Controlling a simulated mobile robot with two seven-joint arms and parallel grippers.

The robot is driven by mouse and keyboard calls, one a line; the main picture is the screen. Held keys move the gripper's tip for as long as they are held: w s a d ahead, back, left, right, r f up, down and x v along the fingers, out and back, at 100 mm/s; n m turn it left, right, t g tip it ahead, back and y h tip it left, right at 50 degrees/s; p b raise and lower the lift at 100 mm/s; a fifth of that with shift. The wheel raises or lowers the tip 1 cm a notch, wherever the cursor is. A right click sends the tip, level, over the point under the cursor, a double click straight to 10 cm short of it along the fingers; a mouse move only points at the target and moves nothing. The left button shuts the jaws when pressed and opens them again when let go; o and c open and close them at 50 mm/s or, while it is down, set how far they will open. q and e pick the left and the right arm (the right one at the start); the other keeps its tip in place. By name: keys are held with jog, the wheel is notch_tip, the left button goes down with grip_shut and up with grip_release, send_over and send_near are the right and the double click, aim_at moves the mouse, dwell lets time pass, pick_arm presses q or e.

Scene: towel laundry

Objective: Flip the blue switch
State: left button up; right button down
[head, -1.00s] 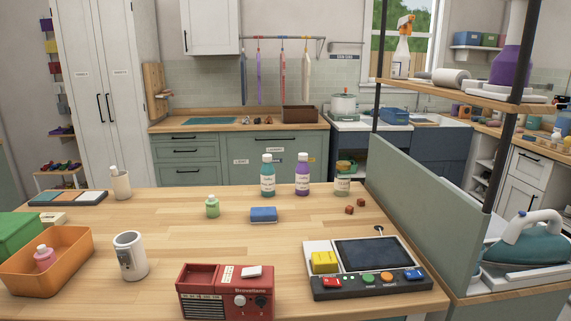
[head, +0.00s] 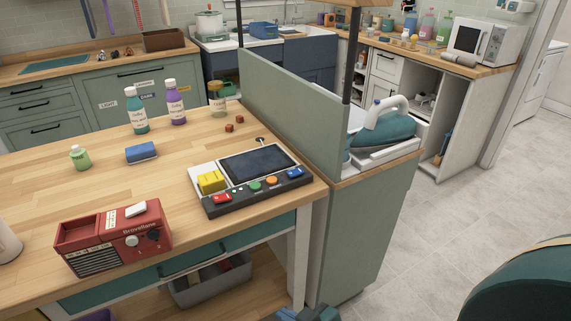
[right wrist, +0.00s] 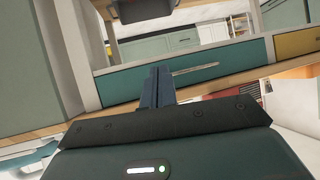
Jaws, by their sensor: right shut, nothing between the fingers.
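The blue switch (head: 294,173) sits at the right end of the black front strip of a control panel (head: 211,208) on the wooden table. The strip also carries a red switch (head: 222,198) at its left end and green and orange round buttons between. My right gripper (right wrist: 158,85) is shut and empty in the right wrist view, with a teal drawer front and its handle behind the fingers. In the head view only a blue-grey part, apparently of this gripper, shows at the bottom edge, below and apart from the panel. My left gripper is not in view.
A yellow block (head: 211,181) sits on the panel's left side. A red radio (head: 113,236) stands to the left near the table's front edge. A green divider (head: 290,105) rises just behind and right of the panel, with an iron (head: 385,130) beyond it.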

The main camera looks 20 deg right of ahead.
pick_arm(q)
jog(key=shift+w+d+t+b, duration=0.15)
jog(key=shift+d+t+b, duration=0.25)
jog(key=shift+b, duration=0.5)
pick_arm(e)
jog(key=w+d+r+m+t+h, duration=0.1)
jog(key=w+d+r+t, duration=0.1)
jog(key=w+d+r, duration=0.6)
jog(key=w+d+r+m+t+h, duration=0.1)
jog(key=w+d+r+t, duration=0.1)
jog(key=w+d+r, duration=0.6)
notch_tip(320, 180, up, 5)
jog(key=shift+w+f+h, duration=0.1)
jog(key=shift+w+h, duration=0.3)
jog(key=shift+w, duration=0.6)
jog(key=p, duration=0.2)
send_over(295, 181)
notch_tip(295, 181, down, 2)
jog(key=shift+w+f, duration=0.15)
notch_tip(295, 181, down, 3)
jog(key=shift+d+f+b, duration=0.1)
jog(key=shift+f+b, duration=0.2)
jog(key=shift+f, duration=0.25)
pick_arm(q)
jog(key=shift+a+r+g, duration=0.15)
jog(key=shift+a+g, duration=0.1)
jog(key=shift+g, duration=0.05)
pick_arm(e)
jog(key=shift+f, duration=0.1)
